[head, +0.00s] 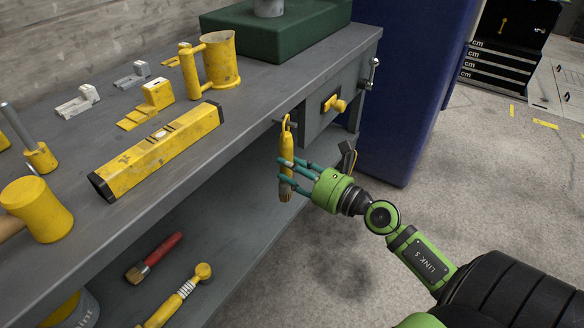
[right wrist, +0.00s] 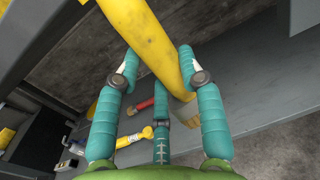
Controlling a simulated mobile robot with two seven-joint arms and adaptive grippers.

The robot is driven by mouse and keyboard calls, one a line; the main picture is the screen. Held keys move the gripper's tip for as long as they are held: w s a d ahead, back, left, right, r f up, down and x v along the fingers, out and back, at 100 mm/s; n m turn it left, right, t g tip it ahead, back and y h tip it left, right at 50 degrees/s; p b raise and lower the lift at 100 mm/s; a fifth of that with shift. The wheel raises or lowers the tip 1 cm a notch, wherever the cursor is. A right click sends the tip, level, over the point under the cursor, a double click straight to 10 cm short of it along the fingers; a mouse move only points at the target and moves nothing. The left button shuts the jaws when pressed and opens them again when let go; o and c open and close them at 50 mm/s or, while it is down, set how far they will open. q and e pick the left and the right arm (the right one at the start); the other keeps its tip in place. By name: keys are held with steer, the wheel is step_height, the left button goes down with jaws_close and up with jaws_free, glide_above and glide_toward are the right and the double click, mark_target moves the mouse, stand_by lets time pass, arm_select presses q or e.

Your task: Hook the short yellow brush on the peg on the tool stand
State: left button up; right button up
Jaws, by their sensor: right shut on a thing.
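The short yellow brush (head: 287,148) hangs upright in my right gripper (head: 290,172), in front of the workbench's front edge. Its yellow loop is at the top and its bristles point down. The teal fingers are shut around the lower handle; the right wrist view shows the yellow handle (right wrist: 146,40) between the fingers (right wrist: 157,62). A small dark peg-like piece (head: 279,122) shows at the bench edge beside the loop. I cannot tell whether the loop is around it or only beside it. No separate tool stand is clear. My left gripper is not in view.
The grey workbench (head: 255,85) carries a yellow level (head: 160,148), a mug (head: 220,60) and a mallet (head: 38,208). A drawer with a yellow handle (head: 333,103) is right of the brush. A red-handled brush (head: 160,252) lies on the lower shelf.

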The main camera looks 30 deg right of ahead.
steer(key=o, duration=1.3)
steer(key=shift+c, duration=0.2)
steer(key=v, duration=1.2)
